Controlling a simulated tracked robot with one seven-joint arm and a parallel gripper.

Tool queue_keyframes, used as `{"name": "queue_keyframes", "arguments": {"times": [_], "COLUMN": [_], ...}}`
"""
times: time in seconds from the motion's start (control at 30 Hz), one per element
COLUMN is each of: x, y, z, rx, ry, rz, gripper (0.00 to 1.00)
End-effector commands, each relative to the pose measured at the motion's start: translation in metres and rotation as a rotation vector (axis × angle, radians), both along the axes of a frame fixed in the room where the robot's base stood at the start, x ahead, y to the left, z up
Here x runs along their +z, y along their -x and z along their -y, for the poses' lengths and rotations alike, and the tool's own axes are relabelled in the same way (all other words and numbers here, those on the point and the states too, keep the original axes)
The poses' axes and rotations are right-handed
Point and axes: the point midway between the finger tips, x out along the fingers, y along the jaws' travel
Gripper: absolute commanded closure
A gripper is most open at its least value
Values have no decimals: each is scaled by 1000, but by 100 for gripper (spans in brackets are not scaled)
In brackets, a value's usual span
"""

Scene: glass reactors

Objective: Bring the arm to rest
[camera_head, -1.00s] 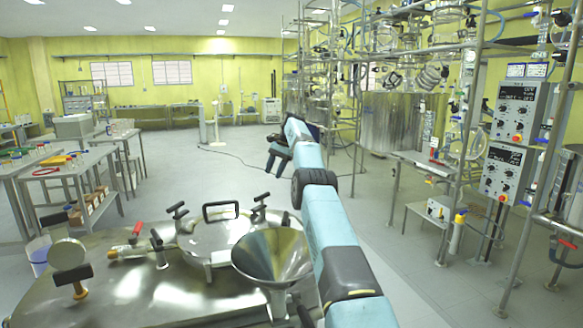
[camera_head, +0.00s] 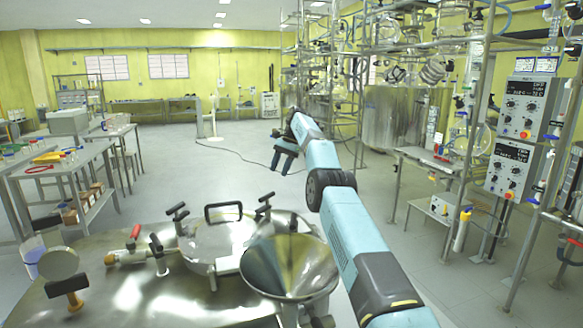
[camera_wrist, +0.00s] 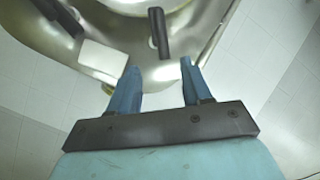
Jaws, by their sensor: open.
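My arm reaches forward from the bottom right of the head view, past the right side of the steel vessel top. My gripper (camera_head: 285,142) is at its far end, beyond the vessel and above the floor as seen in the head view. In the wrist view my gripper (camera_wrist: 157,80) shows two blue fingers spread apart, with nothing between them. Beyond the fingertips, the wrist view shows part of the steel vessel top (camera_wrist: 165,72) with a dark handle (camera_wrist: 158,32).
A steel funnel (camera_head: 288,268) and a round lid with a black handle (camera_head: 222,212) stand close left of my arm. Glass reactor frames and control boxes (camera_head: 510,168) stand at right. Tables (camera_head: 85,165) with bottles stand at left. The middle floor (camera_head: 225,165) is clear.

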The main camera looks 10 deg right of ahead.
Motion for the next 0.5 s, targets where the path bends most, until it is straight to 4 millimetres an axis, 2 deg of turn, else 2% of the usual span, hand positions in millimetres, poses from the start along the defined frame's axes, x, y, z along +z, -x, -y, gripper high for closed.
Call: {"name": "queue_keyframes", "arguments": {"times": [0.13, 0.5], "x": [1, 3], "y": [1, 1], "z": [-7, -8], "rx": [9, 12], "ry": [0, 0], "rz": [-1, 1], "gripper": [51, 51]}}
